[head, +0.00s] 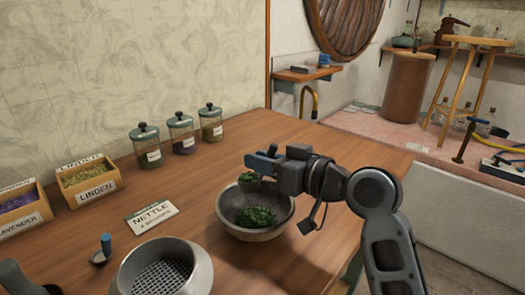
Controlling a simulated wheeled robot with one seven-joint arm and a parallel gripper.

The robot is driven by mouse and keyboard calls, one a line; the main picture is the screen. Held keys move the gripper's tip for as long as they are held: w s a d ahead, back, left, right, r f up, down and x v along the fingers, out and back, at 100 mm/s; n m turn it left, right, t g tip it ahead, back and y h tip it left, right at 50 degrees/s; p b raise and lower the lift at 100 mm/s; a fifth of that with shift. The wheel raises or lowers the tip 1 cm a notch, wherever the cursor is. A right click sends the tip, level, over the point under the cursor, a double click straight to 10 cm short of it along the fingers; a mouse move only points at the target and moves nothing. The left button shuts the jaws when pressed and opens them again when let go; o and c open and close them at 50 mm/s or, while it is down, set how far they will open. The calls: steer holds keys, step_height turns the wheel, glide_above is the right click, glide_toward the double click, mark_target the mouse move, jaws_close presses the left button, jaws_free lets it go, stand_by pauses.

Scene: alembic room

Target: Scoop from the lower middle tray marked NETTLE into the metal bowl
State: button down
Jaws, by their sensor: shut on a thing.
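The metal bowl (260,233) stands on the wooden table and holds a heap of dark green leaves (257,216). My gripper (267,163) is above the bowl's far rim, shut on a scoop (250,187) whose blue handle end shows at the jaws. The scoop has green leaf in it and hangs over the bowl's far left side; I cannot tell whether it touches the rim. A card (151,213) reading NETTLE lies on the table left of the bowl. No tray marked NETTLE shows in this view.
Trays marked LINDEN (97,191) and LAVENDER (22,222) stand at the left. Three lidded jars (181,136) stand along the back. A metal sieve (161,272) and a small blue-topped tool (103,248) are at the front left. The table behind the bowl is clear.

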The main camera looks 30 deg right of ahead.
steer(key=shift+r+m+g+h+p, duration=0.15)
steer(key=shift+m+g+p, duration=0.6)
steer(key=shift+p, duration=2.25)
steer(key=shift+m+g+h+p, duration=0.15)
steer(key=shift+g+p, duration=1.25)
steer(key=shift+p, duration=1.6)
steer(key=shift+r+m+g+h+p, duration=0.2)
steer(key=shift+g+p, duration=0.85)
steer(key=shift+p, duration=1.95)
steer(key=shift+f+m+g, duration=0.15)
steer(key=shift+m+g, duration=0.1)
steer(key=shift+g, duration=0.6)
steer(key=shift+f+m+g, duration=0.15)
steer(key=shift+m+g, duration=0.1)
steer(key=shift+g, duration=0.6)
steer(key=shift+r, duration=0.1)
